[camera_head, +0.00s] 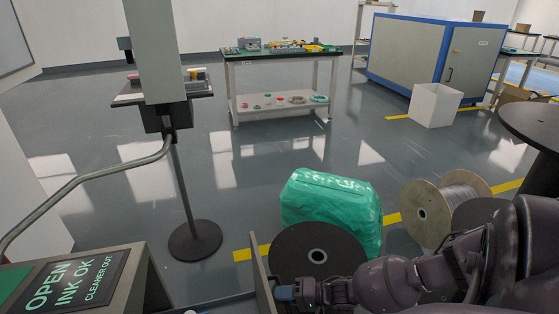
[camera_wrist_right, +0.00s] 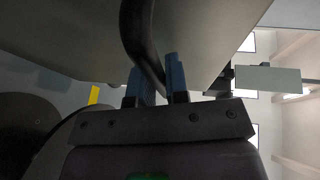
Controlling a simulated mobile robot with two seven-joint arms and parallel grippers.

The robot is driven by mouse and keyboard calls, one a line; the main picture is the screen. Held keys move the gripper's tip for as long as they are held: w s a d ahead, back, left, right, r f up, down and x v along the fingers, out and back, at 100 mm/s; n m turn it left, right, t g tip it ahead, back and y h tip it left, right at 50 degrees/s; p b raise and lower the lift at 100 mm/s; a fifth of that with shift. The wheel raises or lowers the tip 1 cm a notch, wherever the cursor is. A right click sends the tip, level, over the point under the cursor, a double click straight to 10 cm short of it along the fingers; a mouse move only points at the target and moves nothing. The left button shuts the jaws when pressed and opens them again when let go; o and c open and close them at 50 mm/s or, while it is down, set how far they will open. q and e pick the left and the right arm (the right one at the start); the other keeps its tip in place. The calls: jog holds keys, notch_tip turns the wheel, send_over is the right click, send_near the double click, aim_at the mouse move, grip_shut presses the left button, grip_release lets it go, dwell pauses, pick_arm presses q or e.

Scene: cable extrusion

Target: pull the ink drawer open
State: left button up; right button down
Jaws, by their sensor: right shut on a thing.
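The ink drawer's front (camera_head: 262,276) shows nearly edge-on as a thin grey panel at the bottom middle of the head view. It stands to the right of the grey machine (camera_head: 140,280), with a gap of floor showing between them. In the right wrist view the panel (camera_wrist_right: 80,35) fills the top, with a dark curved handle (camera_wrist_right: 140,30) on it. My right gripper (camera_head: 288,292) is at the panel's right side. Its blue fingers (camera_wrist_right: 157,85) are shut on the handle, one on each side. The drawer's inside is hidden. My left gripper is not in view.
The machine's screen (camera_head: 75,285) reads "OPEN INK OK CLEANER OUT". A black reel (camera_head: 290,255), a green-wrapped bundle (camera_head: 330,200) and a wooden spool (camera_head: 428,212) stand close beyond my right arm. A round-based stand (camera_head: 195,240) is behind the gap.

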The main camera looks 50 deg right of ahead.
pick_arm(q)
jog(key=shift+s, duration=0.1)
pick_arm(e)
jog(key=c, duration=1.1)
grip_release()
jog(key=shift+s, duration=0.1)
jog(key=shift+s+d+r, duration=0.1)
jog(key=shift+s+d, duration=0.15)
pick_arm(q)
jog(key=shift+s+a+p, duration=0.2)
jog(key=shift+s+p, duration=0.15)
jog(key=shift+p, duration=0.25)
pick_arm(e)
jog(key=v, duration=1)
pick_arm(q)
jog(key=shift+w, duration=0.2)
pick_arm(e)
jog(key=shift+a, duration=0.1)
